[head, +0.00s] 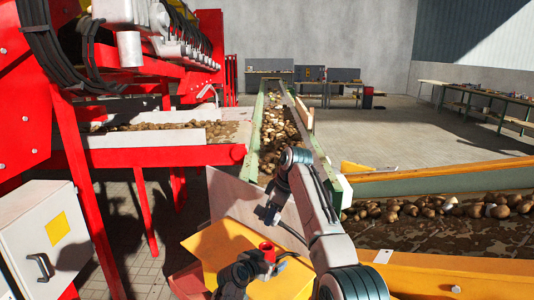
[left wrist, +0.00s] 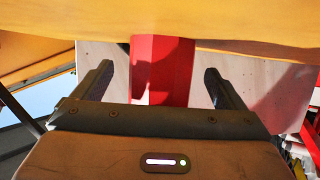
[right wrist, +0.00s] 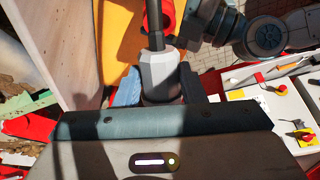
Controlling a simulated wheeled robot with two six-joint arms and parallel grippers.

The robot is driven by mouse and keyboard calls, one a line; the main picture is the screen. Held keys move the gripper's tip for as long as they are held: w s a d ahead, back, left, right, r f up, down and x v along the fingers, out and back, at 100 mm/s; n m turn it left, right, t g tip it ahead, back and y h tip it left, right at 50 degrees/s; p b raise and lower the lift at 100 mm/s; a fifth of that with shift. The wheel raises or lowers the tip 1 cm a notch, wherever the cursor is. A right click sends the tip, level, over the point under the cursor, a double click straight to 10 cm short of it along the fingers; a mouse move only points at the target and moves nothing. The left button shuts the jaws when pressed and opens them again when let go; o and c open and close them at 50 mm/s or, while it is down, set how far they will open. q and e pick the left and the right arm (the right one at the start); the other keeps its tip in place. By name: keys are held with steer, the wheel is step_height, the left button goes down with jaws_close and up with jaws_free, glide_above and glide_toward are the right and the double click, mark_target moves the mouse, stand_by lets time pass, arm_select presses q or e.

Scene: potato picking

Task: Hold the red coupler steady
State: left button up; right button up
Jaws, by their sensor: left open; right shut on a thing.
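The red coupler (head: 267,246) stands by the yellow panel, with my left gripper (head: 275,264) close below it. In the left wrist view the red coupler (left wrist: 163,72) shows between the two spread fingers of my left gripper (left wrist: 158,82), with gaps on both sides. My right gripper (head: 272,213) is above the coupler. In the right wrist view my right gripper (right wrist: 157,90) is shut on a grey tool (right wrist: 159,72) with a dark shaft. The shaft points at the red coupler (right wrist: 167,14); I cannot tell whether they touch.
A yellow panel (head: 225,250) lies under and behind the coupler. A pale board (head: 232,195) stands just behind. A red machine frame (head: 70,150) and a grey cabinet (head: 35,235) are at left. A conveyor with potatoes (head: 440,207) runs at right.

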arm_select(q)
steer(key=shift+o, duration=0.3)
steer(key=shift+v, duration=4.05)
steer(key=shift+f, duration=0.1)
arm_select(e)
steer(key=shift+f, duration=0.1)
